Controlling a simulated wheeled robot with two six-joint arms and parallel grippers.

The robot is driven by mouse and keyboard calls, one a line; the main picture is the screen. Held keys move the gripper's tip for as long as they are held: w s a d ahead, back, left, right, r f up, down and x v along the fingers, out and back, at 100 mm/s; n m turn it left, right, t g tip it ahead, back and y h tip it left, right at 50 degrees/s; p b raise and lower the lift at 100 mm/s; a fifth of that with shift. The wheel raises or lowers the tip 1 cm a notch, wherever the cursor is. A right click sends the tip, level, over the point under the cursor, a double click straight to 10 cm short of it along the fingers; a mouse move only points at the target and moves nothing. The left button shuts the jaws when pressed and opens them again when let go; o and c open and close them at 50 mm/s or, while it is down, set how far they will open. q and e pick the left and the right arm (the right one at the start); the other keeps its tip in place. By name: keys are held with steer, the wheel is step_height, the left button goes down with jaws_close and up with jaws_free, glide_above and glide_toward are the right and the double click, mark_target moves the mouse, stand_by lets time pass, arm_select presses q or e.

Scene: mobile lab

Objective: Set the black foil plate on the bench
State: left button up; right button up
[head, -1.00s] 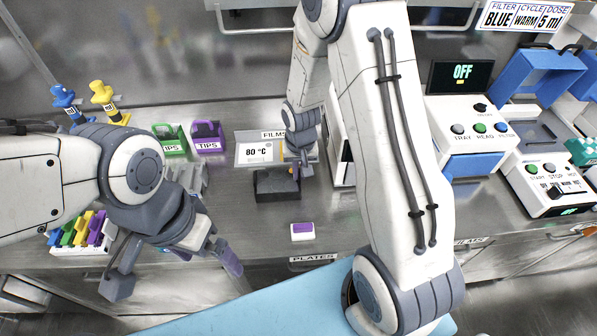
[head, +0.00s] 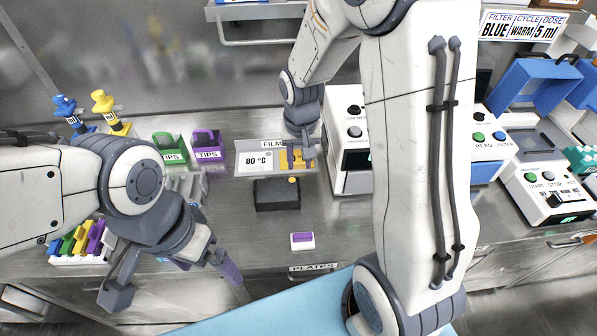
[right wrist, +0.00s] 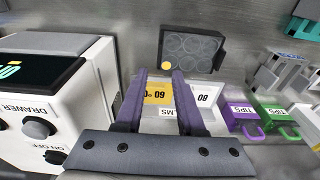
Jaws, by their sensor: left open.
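The black plate (head: 277,195) lies flat on the bench (head: 225,225), just in front of the films tray. It has a yellow dot at one corner. In the right wrist view the plate (right wrist: 205,48) shows several round wells, beyond the fingertips and apart from them. My right gripper (right wrist: 157,74) is open, with nothing between its purple fingers. In the head view the right gripper (head: 302,160) is over the films tray, behind the plate, partly hidden by its wrist. My left gripper (head: 175,285) is open and empty near the bench's front left edge.
The films tray (head: 240,168) carries white and yellow labelled cards. Green (head: 170,147) and purple (head: 207,143) tip boxes stand to its left. A white and purple block (head: 302,241) sits near the front edge. White machines stand to the right, partly behind my right arm.

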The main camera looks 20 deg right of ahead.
steer(key=s+a+r+n+y, duration=0.1)
steer(key=s+a+r+n, duration=0.55)
steer(key=s+a, duration=0.45)
steer(key=s+a+r+n, duration=0.1)
steer(key=s+n, duration=0.1)
steer(key=s, duration=0.3)
steer(key=s+a+r+n+g, duration=0.1)
steer(key=s+a+n, duration=0.1)
steer(key=s, duration=0.4)
steer(key=shift+s, duration=0.3)
